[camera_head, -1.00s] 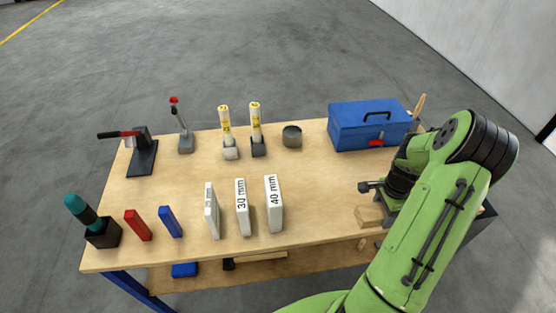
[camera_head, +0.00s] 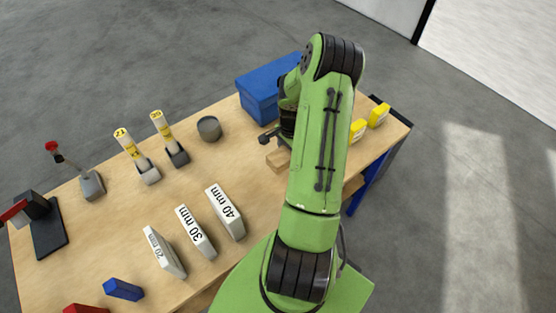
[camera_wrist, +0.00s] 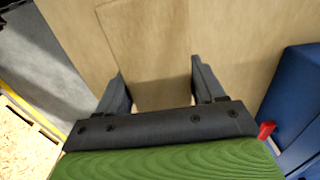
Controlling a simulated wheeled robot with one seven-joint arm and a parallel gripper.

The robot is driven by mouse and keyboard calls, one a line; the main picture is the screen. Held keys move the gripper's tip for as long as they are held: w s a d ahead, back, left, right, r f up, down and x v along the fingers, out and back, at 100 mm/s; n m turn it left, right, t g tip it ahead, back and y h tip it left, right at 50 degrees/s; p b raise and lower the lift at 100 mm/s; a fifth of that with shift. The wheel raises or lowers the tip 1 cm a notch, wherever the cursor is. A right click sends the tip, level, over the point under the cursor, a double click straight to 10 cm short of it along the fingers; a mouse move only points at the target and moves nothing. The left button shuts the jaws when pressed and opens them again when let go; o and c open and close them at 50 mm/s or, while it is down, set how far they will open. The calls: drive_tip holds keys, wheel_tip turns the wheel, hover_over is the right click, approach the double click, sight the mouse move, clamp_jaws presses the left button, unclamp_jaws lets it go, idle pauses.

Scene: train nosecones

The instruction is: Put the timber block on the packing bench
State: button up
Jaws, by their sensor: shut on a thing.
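The timber block (camera_head: 278,160) is a pale wooden piece at the right part of the wooden workbench (camera_head: 262,190) in the head view. In the wrist view the block (camera_wrist: 145,40) runs between the two dark fingers of my gripper (camera_wrist: 158,82), which is shut on it. In the head view my green arm hides most of the gripper and part of the block. I cannot tell whether the block touches the benchtop. No second bench shows clearly, and I cannot tell whether this bench is the packing bench.
A blue toolbox (camera_head: 258,98) stands close behind the gripper; it also shows in the wrist view (camera_wrist: 300,100). A grey cup (camera_head: 209,128), white size-marked blocks (camera_head: 195,232) and yellow-labelled tubes (camera_head: 130,145) stand left. Yellow pieces (camera_head: 378,115) lie right. Open floor surrounds the bench.

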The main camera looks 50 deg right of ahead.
wheel_tip(320, 180, down, 6)
drive_tip(key=shift+w, duration=0.1)
drive_tip(key=shift+f, duration=0.2)
drive_tip(key=o, duration=1.3)
drive_tip(key=shift+r, duration=0.15)
